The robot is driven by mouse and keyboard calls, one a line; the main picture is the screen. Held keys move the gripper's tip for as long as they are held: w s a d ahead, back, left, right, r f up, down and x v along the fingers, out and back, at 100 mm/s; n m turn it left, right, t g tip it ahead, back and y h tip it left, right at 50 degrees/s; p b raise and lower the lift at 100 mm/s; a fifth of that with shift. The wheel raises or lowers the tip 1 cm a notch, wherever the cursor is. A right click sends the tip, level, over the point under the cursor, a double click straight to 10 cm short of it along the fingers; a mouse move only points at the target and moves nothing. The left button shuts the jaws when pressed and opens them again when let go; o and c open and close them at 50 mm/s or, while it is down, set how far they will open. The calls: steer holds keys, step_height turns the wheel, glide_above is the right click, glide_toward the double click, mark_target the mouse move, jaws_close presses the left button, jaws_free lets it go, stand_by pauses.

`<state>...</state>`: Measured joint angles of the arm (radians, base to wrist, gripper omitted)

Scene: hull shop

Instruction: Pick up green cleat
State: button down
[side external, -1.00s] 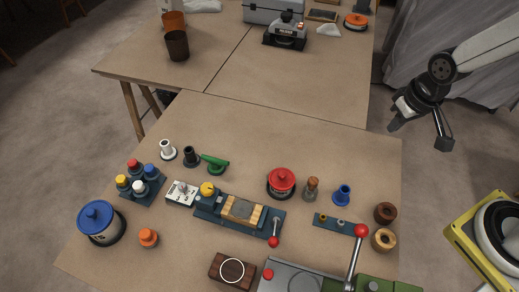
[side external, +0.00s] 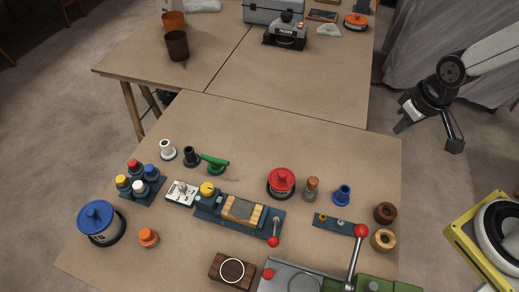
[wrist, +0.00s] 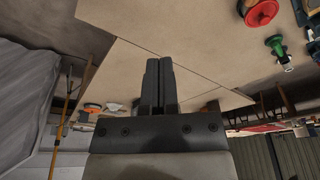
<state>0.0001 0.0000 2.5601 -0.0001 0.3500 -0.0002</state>
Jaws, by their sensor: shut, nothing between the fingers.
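The green cleat (side external: 215,163) lies on the near table, left of its middle, beside a small black bollard-like piece (side external: 191,156). It also shows in the wrist view (wrist: 275,45), at the upper right. My gripper (side external: 456,147) is off the right edge of the table in the side view, well away from the cleat. In the wrist view its two fingers (wrist: 158,62) are together with nothing between them.
A red-lidded pot (side external: 281,183) and a cork-topped bottle (side external: 312,188) stand between my gripper and the cleat. A blue vise-like fixture (side external: 270,222) lies in front. The table's back strip is clear. A yellow-framed machine (side external: 470,232) stands at the right.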

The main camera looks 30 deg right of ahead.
steer(key=shift+c, duration=0.8)
jaws_free()
steer(key=w, duration=0.1)
steer(key=n+y, duration=0.5)
steer(key=n, duration=0.3)
glide_toward(215, 162)
step_height(215, 162, down, 2)
steer(key=w+d, duration=0.1)
steer(key=shift+w+a+f+n+g, duration=0.25)
steer(key=shift+a+f+n+g, duration=0.05)
steer(key=shift+a+g, duration=0.1)
